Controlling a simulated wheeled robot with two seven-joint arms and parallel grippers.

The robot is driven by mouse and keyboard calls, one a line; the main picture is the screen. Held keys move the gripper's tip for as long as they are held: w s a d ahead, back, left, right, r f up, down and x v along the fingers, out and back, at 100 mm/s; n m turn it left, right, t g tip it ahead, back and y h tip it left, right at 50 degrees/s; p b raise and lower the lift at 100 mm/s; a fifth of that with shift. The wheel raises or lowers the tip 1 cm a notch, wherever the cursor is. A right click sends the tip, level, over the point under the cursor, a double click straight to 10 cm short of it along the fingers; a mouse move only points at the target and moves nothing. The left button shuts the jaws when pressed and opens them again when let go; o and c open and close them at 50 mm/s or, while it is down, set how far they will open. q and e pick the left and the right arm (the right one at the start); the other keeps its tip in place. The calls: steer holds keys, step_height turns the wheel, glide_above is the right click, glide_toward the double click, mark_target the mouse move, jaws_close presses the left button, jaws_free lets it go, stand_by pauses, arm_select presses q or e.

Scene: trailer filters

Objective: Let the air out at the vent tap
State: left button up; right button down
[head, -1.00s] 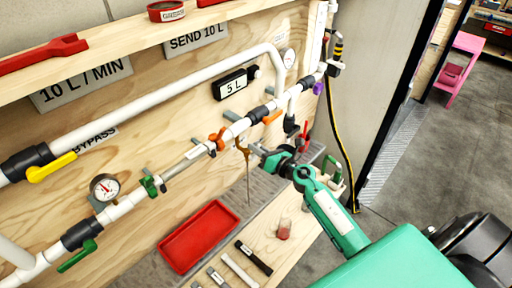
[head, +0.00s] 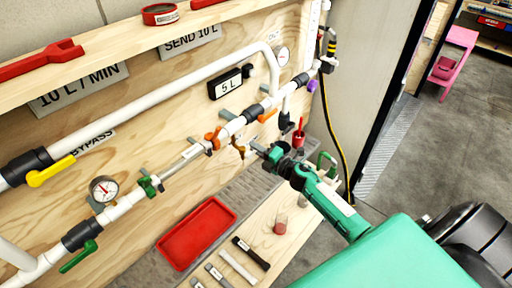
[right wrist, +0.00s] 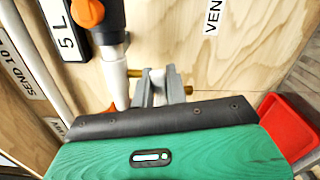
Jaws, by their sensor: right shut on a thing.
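The brass vent tap (head: 239,148) sits under the lower white pipe (head: 170,173), below an orange clip (head: 213,138). My right gripper (head: 257,148) reaches it from the right. In the right wrist view, the grey fingers (right wrist: 160,88) are shut on a part of the tap. A brass piece (right wrist: 188,90) shows to the right of the fingers and another brass bit to the left. My left gripper is not in view.
A red tray (head: 197,233) lies on the grey bench strip below the tap. A beaker (head: 280,224) and several small tools lie on the wooden ledge. A gauge (head: 103,189), a yellow bypass handle (head: 52,170) and a 5 L plate (head: 230,83) are nearby.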

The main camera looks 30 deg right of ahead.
steer(key=shift+f+m, duration=0.35)
steer(key=shift+m, duration=0.75)
steer(key=shift+f, duration=0.1)
steer(key=c, duration=1.4)
jaws_free()
steer(key=shift+d, duration=0.1)
steer(key=shift+s, duration=0.1)
steer(key=b+v, duration=0.4)
steer(key=v, duration=0.9)
steer(key=shift+s+d, duration=0.15)
steer(key=shift+s, duration=0.15)
